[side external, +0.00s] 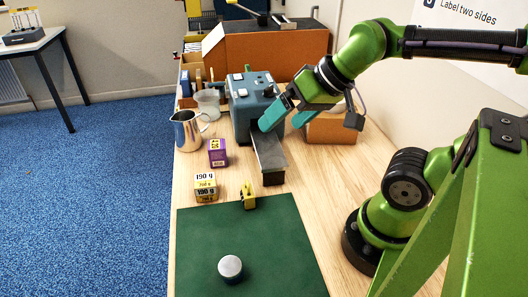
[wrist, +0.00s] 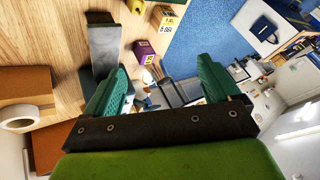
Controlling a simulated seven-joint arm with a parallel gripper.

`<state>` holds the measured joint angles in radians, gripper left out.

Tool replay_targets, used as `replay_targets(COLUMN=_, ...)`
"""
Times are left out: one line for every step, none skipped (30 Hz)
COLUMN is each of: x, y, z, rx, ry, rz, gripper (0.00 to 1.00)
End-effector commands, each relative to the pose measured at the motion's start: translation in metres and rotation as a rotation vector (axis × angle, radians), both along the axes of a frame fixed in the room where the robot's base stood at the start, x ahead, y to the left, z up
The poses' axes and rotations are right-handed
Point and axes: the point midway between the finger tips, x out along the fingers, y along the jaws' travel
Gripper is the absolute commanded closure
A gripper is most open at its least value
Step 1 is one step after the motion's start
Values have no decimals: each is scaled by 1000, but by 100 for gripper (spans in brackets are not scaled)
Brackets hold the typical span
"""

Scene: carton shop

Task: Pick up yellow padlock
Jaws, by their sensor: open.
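The yellow padlock (side external: 248,195) is small and sits at the back edge of the green mat, in front of the grey metal bar. In the wrist view a sliver of yellow at the top edge may be the padlock, but it is cut off. My gripper (side external: 281,125) is open and empty, with its teal fingers apart. It is above and behind the padlock, near the dark blue machine, and well apart from the padlock. The fingers also show in the wrist view (wrist: 163,70).
The machine (side external: 252,97) with its metal bar (side external: 270,158) stands behind the padlock. To the left are yellow 190 g boxes (side external: 205,188), a purple box (side external: 217,153) and a metal jug (side external: 188,130). A silver round tin (side external: 230,267) is on the mat (side external: 285,255), otherwise clear.

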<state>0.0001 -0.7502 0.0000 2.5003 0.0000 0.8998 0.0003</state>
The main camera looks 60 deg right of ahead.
Motion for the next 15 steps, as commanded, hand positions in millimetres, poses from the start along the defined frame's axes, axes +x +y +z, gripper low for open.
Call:
replay_targets(x=0, y=0, z=0, rx=0, ry=0, rz=0, gripper=11)
replay_targets(x=0, y=0, z=0, rx=0, ry=0, rz=0, gripper=11)
replay_targets(x=0, y=0, z=0, rx=0, ry=0, rz=0, gripper=17)
replay_targets(x=0, y=0, z=0, rx=0, ry=0, rz=0, gripper=17)
replay_targets(x=0, y=0, z=0, rx=0, ry=0, rz=0, gripper=17)
replay_targets(x=0, y=0, z=0, rx=0, ry=0, rz=0, gripper=17)
replay_targets(x=0, y=0, z=0, rx=0, ry=0, rz=0, gripper=17)
replay_targets(x=0, y=0, z=0, rx=0, ry=0, rz=0, gripper=17)
replay_targets(x=0, y=0, z=0, rx=0, ry=0, rz=0, gripper=17)
replay_targets(x=0, y=0, z=0, rx=0, ry=0, rz=0, gripper=17)
replay_targets(x=0, y=0, z=0, rx=0, ry=0, rz=2, gripper=17)
replay_targets(x=0, y=1, z=-2, rx=0, ry=7, rz=5, gripper=17)
replay_targets(x=1, y=2, z=-4, rx=0, ry=17, rz=7, gripper=17)
replay_targets(x=2, y=3, z=-7, rx=-1, ry=31, rz=12, gripper=17)
replay_targets(x=5, y=4, z=-11, rx=-2, ry=53, rz=19, gripper=17)
